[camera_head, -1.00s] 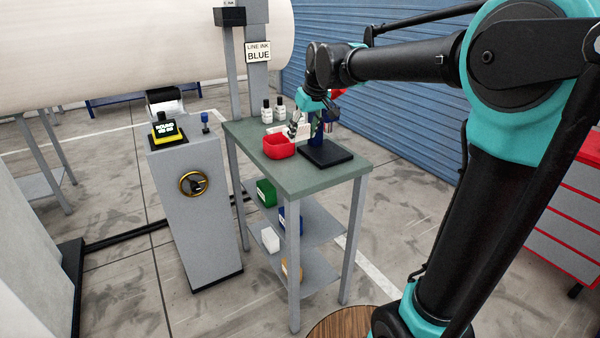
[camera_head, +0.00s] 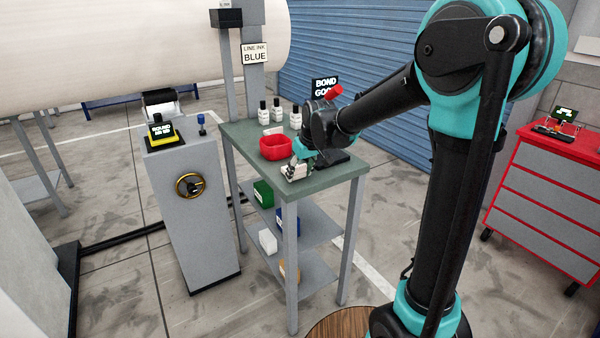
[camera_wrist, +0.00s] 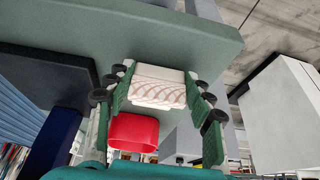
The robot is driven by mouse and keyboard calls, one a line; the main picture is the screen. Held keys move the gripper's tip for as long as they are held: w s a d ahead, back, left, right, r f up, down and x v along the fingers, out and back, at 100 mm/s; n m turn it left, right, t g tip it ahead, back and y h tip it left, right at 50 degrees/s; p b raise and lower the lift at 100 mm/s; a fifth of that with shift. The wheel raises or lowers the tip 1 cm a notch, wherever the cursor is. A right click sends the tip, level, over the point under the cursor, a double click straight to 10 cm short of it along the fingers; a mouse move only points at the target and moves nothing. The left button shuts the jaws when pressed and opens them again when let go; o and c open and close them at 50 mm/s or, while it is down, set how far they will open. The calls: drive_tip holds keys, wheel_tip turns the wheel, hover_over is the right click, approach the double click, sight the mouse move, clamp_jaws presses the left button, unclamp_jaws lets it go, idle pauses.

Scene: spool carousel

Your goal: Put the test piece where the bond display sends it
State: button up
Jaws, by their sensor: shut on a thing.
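The bond display (camera_head: 325,87) at the back of the green-topped table (camera_head: 325,181) reads "BOND GOOD". The test piece (camera_head: 296,173) is a small white block. The wrist view shows the test piece (camera_wrist: 158,90) with a wavy pattern on its face, between both fingers. My gripper (camera_head: 298,166) is shut on it near the table's front left edge. Whether the piece touches the tabletop I cannot tell. A red open bin (camera_head: 275,153) stands just behind it, also visible in the wrist view (camera_wrist: 133,132).
Several dark-capped bottles (camera_head: 277,112) stand behind the red bin. A black-based stand is partly hidden by my arm. Green (camera_head: 263,193), blue (camera_head: 287,218), white (camera_head: 267,241) and yellow containers sit on lower shelves. A sign (camera_head: 255,54) reads "LINE INK BLUE". A red cabinet (camera_head: 548,190) stands right.

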drive_tip(key=shift+f, duration=0.1)
drive_tip(key=o, duration=1.7)
drive_tip(key=v, duration=1.2)
drive_tip(key=s+d+f+m+h, duration=0.1)
drive_tip(key=s+d+f+m, duration=0.1)
drive_tip(key=s+d+f, duration=0.4)
drive_tip(key=s+d+f+m, duration=0.2)
drive_tip(key=s+d+f, duration=0.5)
drive_tip(key=s+f, duration=0.1)
drive_tip(key=s+d+f+m+h, duration=0.1)
drive_tip(key=s+d+f+m, duration=0.1)
drive_tip(key=s+d+f, duration=0.4)
drive_tip(key=shift+s+d+f+m+h, duration=0.15)
drive_tip(key=shift+s+d+f+m, duration=0.1)
drive_tip(key=shift+f, duration=0.15)
drive_tip(key=shift+s+d+f+m+h, duration=0.1)
drive_tip(key=shift+s+f+m+h, duration=0.05)
drive_tip(key=shift+s+f, duration=0.15)
